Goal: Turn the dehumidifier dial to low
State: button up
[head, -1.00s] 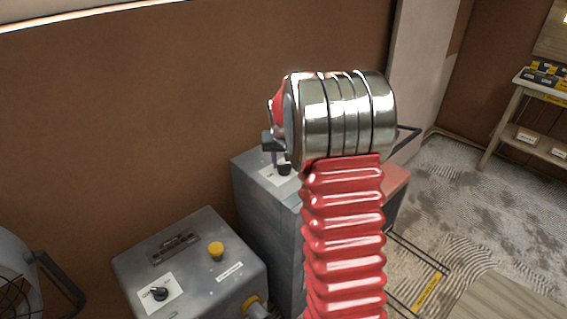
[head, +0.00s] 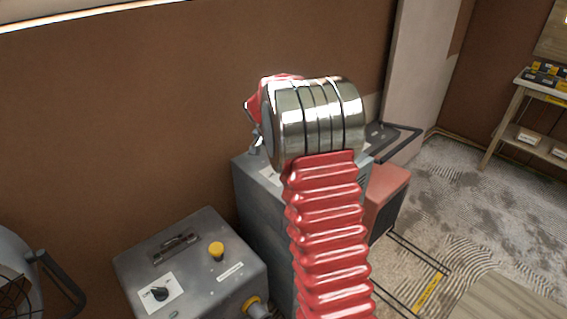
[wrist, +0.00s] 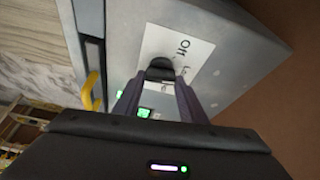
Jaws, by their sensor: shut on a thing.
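The dehumidifier is most likely the tall grey cabinet (head: 262,208) behind my arm in the head view. In the wrist view its grey top (wrist: 225,75) carries a white label (wrist: 182,42) reading "Off" and a partly covered word starting with "L". A small black dial (wrist: 160,70) sits on the label. My gripper (wrist: 160,84) is shut on this dial, a dark finger on each side. The dial's pointer direction cannot be read. In the head view my arm hides the dial and most of the gripper.
A lower grey box (head: 190,262) with its own black knob (head: 160,294) and a yellow button (head: 216,249) stands at front left. A red-orange unit (head: 386,192) stands right of the cabinet. A fan (head: 14,285) is at lower left. A wooden shelf (head: 520,130) stands far right.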

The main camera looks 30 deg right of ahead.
jog(key=shift+m+g, duration=0.3)
jog(key=shift+m, duration=0.5)
jog(key=o, duration=1.1)
jog(key=shift+c, duration=0.2)
jog(key=v, duration=1.3)
jog(key=shift+a+r, duration=0.25)
jog(key=shift+r, duration=0.05)
